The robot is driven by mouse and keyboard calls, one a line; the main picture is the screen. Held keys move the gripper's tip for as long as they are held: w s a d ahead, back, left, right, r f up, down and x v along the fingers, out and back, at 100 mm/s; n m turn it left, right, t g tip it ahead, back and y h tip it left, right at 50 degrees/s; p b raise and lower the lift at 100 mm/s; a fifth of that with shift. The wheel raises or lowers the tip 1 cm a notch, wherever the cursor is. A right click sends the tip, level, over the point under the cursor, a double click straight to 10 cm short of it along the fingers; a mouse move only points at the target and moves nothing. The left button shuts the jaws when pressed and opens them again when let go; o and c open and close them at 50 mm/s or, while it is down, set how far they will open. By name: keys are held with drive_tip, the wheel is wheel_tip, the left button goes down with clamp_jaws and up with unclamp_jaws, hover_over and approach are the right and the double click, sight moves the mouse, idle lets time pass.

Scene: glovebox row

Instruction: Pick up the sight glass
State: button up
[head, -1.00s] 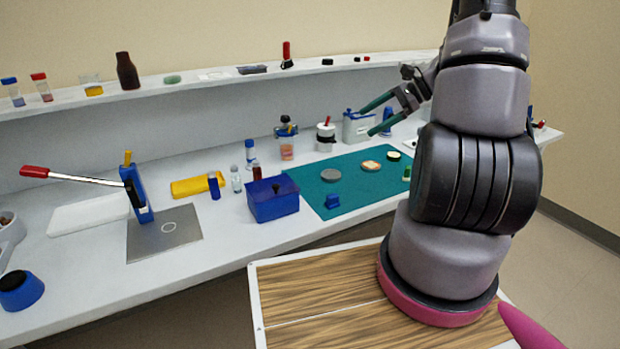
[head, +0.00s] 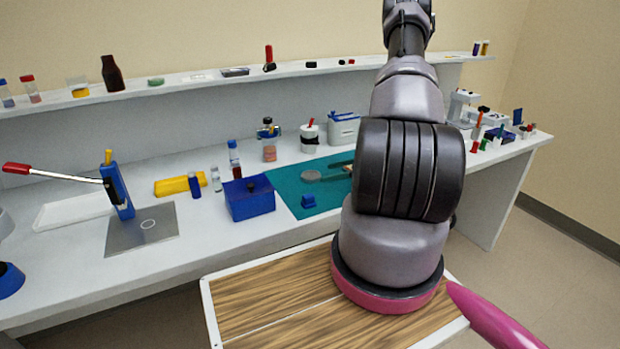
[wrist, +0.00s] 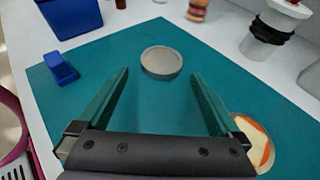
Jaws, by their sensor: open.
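A round, flat grey disc, which looks like the sight glass (wrist: 161,62), lies flat on the teal mat (wrist: 105,50). The grey disc also shows in the head view (head: 311,176). My gripper (wrist: 159,74) is open and empty in the wrist view, with its two green fingers pointing toward the disc. The disc sits just beyond the fingertips, roughly midway between them, and is not held.
A cream and orange round piece (wrist: 254,143) lies right of my gripper. A small blue block (wrist: 61,67) is on the mat at left, near a blue box (wrist: 72,15). A white, black-banded container (wrist: 265,35) stands behind. The mat around the disc is clear.

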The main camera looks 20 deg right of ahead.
sight(313, 175)
drive_tip(key=shift+x, duration=2.75)
drive_tip(key=shift+w+d, duration=0.15)
clamp_jaws()
